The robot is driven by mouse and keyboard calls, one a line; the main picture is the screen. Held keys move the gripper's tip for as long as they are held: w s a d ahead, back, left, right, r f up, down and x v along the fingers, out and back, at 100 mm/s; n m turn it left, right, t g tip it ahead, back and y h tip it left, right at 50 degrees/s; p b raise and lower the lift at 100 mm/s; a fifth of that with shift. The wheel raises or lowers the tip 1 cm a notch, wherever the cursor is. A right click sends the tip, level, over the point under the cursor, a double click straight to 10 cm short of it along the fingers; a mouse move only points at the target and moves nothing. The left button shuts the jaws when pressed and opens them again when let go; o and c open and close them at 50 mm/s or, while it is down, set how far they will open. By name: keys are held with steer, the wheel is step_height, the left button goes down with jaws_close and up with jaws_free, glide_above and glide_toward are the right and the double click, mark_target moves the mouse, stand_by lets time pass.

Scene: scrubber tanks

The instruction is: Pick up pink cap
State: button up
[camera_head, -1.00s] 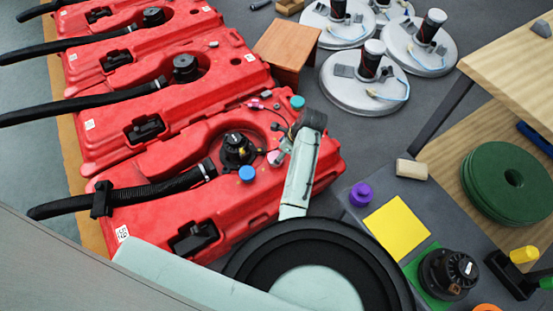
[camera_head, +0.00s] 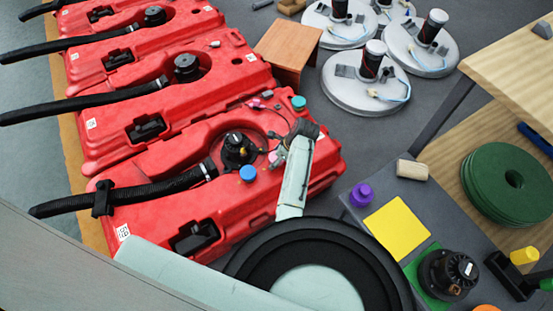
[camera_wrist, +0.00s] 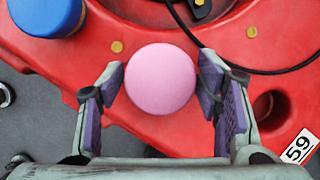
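The pink cap (camera_wrist: 160,78) is round and sits over the red tank (camera_wrist: 60,55) in the wrist view. In the head view only a small part of the pink cap (camera_head: 273,156) shows beside my gripper (camera_head: 284,147). In the wrist view my gripper (camera_wrist: 162,76) is open, with one purple-padded finger on each side of the cap. Gaps show between the cap and both fingers. How deep the fingertips reach along the cap is hard to tell. The head view shows the gripper low over the near red tank (camera_head: 150,225).
A blue cap (camera_head: 248,173) and a black pump fitting (camera_head: 238,150) are close to the pink cap. A teal cap (camera_head: 298,103) is farther back on the tank. A black cable (camera_wrist: 230,60) passes near the right finger. A purple cap (camera_head: 361,194) stands on the grey table.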

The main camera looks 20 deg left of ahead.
steer(key=c, duration=0.6)
